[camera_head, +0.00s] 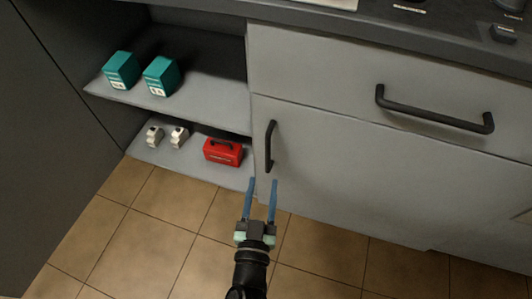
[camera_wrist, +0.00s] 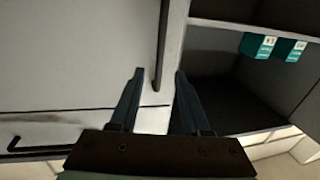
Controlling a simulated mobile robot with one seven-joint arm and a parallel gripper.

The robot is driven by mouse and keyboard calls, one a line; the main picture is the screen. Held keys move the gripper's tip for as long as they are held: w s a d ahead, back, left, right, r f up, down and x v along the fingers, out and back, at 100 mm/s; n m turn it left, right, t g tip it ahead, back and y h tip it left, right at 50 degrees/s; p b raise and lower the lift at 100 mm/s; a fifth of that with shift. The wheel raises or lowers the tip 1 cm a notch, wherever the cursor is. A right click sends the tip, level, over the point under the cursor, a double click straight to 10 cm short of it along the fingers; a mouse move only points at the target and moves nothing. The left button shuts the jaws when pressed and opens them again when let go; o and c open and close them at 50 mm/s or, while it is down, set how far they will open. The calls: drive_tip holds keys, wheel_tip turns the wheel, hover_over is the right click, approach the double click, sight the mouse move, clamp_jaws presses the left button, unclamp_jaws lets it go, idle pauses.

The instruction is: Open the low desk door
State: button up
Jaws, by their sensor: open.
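The low desk door (camera_head: 345,185) is a grey panel under a drawer and looks shut. Its black vertical handle (camera_head: 271,146) is near its left edge, beside the open shelves. My gripper (camera_head: 263,182) is open and empty, its blue fingers pointing at the area just below the handle. In the wrist view the handle (camera_wrist: 162,45) runs down from the top edge, its end between and a little beyond my open fingertips (camera_wrist: 158,75). The door (camera_wrist: 75,50) fills the upper left there. I cannot tell the exact gap to the handle.
A drawer with a black horizontal handle (camera_head: 432,112) is above the door. Open shelves at left hold two teal boxes (camera_head: 121,70), two small white items (camera_head: 154,136) and a red toolbox (camera_head: 223,151). The tiled floor (camera_head: 150,235) is clear.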

sight(268, 155)
drive_tip(key=w, duration=0.3)
drive_tip(key=w+b, duration=0.1)
drive_tip(key=w, duration=0.2)
drive_tip(key=w+d+b, duration=0.1)
drive_tip(key=w, duration=0.3)
drive_tip(key=shift+d, duration=0.1)
drive_tip(key=shift+s, duration=0.1)
clamp_jaws()
idle(1.0)
